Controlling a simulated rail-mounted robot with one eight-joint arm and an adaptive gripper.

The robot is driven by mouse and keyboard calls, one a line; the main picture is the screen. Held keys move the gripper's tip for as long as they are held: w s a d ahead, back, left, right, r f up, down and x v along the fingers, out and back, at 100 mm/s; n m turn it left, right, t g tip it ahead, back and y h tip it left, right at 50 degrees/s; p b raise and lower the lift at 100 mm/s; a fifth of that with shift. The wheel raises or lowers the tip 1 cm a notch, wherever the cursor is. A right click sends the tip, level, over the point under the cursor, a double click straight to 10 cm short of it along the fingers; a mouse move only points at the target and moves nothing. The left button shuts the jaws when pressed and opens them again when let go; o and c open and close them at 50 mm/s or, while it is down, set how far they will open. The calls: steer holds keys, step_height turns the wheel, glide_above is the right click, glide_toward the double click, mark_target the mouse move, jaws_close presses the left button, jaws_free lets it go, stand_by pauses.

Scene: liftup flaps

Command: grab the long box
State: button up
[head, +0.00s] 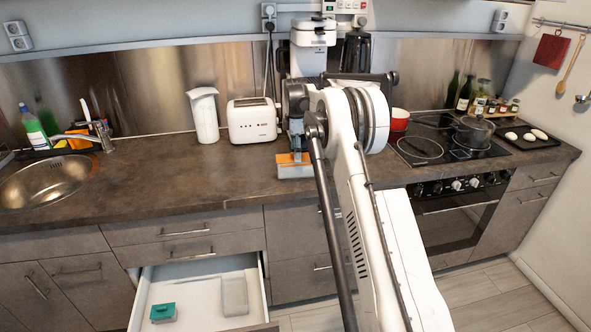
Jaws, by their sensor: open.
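A long, pale grey-beige box (235,296) lies in the right part of the open white drawer (192,277), below the counter. A smaller teal box (163,312) is in the same drawer, to its left. My gripper (296,146) is above the counter, well behind and above the drawer, and away from the long box. The gripper is open; its fingertips are small and partly hidden. An orange and light grey block (295,165) shows right under it on the counter; I cannot tell whether they touch.
A white toaster (253,120) and a white jug (204,115) stand left of my gripper. A coffee machine (313,45) is behind it. The sink (48,182) is at the far left, the stove (445,140) at right. The counter between sink and toaster is mostly clear.

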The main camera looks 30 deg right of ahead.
mark_target(295, 165)
steer(key=shift+s+a+f+p, duration=0.1)
steer(key=shift+f+p, duration=0.05)
steer(key=shift+f, duration=1.4)
steer(key=shift+s+a+f+p, duration=0.1)
steer(key=shift+f+p, duration=0.05)
steer(key=shift+f, duration=1.4)
steer(key=c, duration=1.3)
